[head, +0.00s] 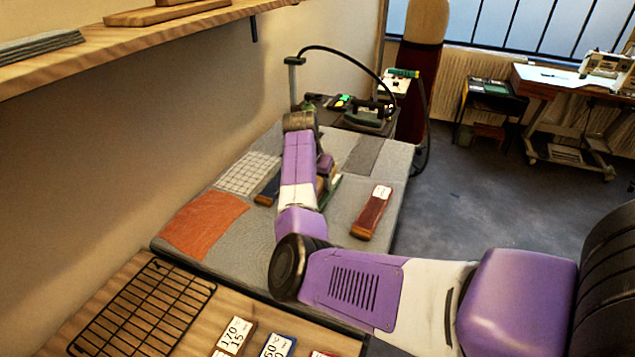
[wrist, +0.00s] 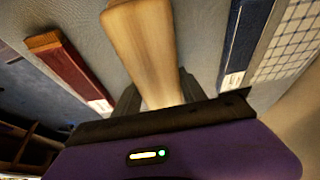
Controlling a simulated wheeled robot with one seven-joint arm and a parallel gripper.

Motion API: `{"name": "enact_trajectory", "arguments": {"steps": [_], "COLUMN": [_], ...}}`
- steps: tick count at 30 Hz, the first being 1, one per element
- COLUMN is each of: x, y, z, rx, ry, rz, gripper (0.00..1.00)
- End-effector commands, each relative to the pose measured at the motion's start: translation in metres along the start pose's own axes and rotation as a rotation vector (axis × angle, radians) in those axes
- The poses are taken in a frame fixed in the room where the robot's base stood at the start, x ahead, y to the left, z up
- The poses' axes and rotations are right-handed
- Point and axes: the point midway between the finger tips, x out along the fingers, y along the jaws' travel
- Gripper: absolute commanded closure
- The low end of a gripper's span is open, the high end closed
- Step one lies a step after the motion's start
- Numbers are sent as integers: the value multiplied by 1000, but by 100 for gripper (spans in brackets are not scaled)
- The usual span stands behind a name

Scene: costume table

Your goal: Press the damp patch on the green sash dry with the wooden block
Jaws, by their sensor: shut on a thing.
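My gripper (wrist: 150,100) is shut on the pale wooden block (wrist: 145,48), which extends away from the jaws over the grey table cover in the wrist view. In the head view my arm hides most of the gripper and the block. A narrow green strip (head: 331,192), perhaps the green sash, shows just right of my arm on the grey-covered table. The rest of it is hidden, and no damp patch can be made out. I cannot tell whether the block touches the strip.
A dark red strip (head: 373,212) with a white label lies right of my arm, a blue strip (head: 267,191) left of it. An orange cloth (head: 205,222) and a white checked cloth (head: 250,174) lie further left. An iron (head: 365,117) stands behind, a wire rack (head: 145,305) in front.

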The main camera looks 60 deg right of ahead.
Motion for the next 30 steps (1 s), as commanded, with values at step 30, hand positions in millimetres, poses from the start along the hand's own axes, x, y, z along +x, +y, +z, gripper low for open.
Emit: {"name": "enact_trajectory", "arguments": {"steps": [30], "x": [-20], "y": [0], "z": [-11], "rx": [-3], "ry": [2], "rz": [-2], "gripper": [100]}}
